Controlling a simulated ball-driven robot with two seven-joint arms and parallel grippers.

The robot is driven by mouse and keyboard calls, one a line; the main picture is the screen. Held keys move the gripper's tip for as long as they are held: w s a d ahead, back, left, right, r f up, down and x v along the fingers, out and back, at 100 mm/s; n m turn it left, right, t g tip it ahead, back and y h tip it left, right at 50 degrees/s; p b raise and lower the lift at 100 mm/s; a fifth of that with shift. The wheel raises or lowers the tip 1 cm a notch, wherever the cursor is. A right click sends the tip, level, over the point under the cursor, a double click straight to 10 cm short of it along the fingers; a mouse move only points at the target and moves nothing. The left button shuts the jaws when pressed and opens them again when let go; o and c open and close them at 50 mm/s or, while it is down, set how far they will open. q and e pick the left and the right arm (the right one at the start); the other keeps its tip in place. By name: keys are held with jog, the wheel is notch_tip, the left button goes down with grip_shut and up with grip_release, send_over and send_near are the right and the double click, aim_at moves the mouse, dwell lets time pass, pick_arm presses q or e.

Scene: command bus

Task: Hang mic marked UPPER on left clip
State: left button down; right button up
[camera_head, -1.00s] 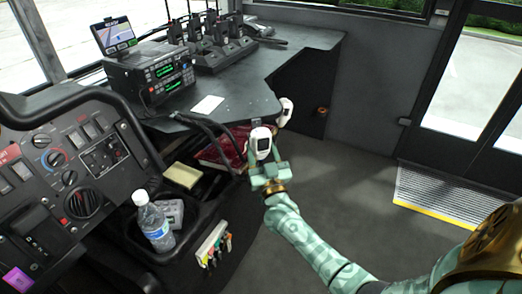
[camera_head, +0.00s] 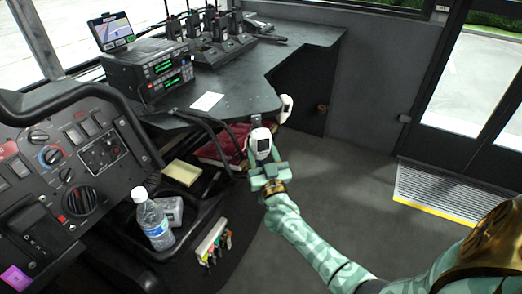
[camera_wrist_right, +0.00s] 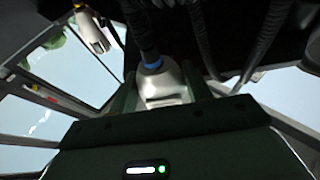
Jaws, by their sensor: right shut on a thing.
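My right gripper (camera_head: 268,172) is shut on a white mic (camera_head: 261,146), held upright just in front of the desk's front edge. In the right wrist view the held mic (camera_wrist_right: 163,84) sits between the fingers, with a blue ring and a dark cord running up from it. A second white mic (camera_head: 286,108) hangs at the desk edge, behind and right of the held one; it also shows in the right wrist view (camera_wrist_right: 92,30). I cannot read a marking on either mic. The left clip cannot be made out. My left gripper is not in view.
Dark cables (camera_head: 213,130) hang in front of the desk (camera_head: 240,92), left of the held mic. The floor (camera_head: 340,185) to the right is clear.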

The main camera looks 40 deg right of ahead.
dwell(0.4)
jog(key=o, duration=1)
jog(key=shift+c, duration=0.2)
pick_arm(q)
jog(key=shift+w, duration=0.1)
pick_arm(e)
jog(key=shift+f, duration=0.1)
jog(key=p+v, duration=0.2)
jog(key=v, duration=0.4)
jog(key=shift+s+a, duration=0.1)
jog(key=shift+s, duration=0.1)
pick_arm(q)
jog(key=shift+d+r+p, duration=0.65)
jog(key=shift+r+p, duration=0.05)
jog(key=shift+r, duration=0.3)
pick_arm(e)
jog(key=v, duration=1)
